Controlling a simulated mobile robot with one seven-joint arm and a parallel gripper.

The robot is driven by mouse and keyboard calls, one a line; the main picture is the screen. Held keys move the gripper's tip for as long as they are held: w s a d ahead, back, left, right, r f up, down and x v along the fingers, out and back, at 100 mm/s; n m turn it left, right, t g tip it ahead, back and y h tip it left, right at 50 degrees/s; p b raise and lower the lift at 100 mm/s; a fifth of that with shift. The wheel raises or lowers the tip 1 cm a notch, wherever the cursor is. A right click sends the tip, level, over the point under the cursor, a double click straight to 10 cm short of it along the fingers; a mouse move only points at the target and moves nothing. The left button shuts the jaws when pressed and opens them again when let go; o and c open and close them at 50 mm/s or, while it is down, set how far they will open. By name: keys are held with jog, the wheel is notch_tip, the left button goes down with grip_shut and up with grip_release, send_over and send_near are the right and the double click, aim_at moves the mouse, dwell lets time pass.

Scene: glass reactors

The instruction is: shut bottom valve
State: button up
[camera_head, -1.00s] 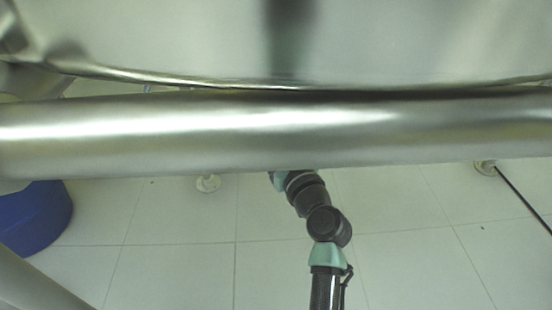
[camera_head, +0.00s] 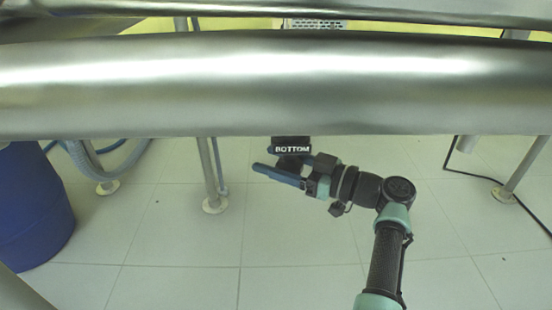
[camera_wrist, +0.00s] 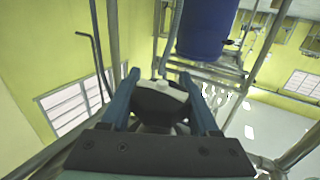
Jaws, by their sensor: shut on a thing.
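The bottom valve (camera_head: 291,149) shows in the head view as a dark block with a white "BOTTOM" label, just under the wide metal pipe. The pipe hides whatever is above the label. My gripper (camera_head: 263,160) reaches in from the right, its blue fingers on either side of the valve's lower part. In the wrist view, the two blue fingers of my gripper (camera_wrist: 160,78) flank a black part of the valve with a pale top (camera_wrist: 160,97), and they are shut on it. The angle of the valve's handle cannot be told.
The thick horizontal metal pipe (camera_head: 270,85) crosses the head view above my arm. A blue drum (camera_head: 35,215) and a coiled hose (camera_head: 100,165) stand at left. Metal legs (camera_head: 209,175) rise from the tiled floor (camera_head: 200,245), which is clear in front. A blue vessel (camera_wrist: 208,25) shows in the wrist view.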

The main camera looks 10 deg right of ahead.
jog(key=shift+d+n+g+y, duration=0.15)
jog(key=shift+n+g+y, duration=0.55)
jog(key=shift+n+g, duration=0.4)
jog(key=shift+s+a+g+y, duration=0.25)
jog(key=shift+g+y, duration=0.15)
jog(key=shift+g, duration=0.3)
jog(key=o, duration=1.2)
jog(key=shift+o, duration=0.9)
jog(key=shift+a+n, duration=0.1)
jog(key=shift+n, duration=0.2)
jog(key=shift+s, duration=0.1)
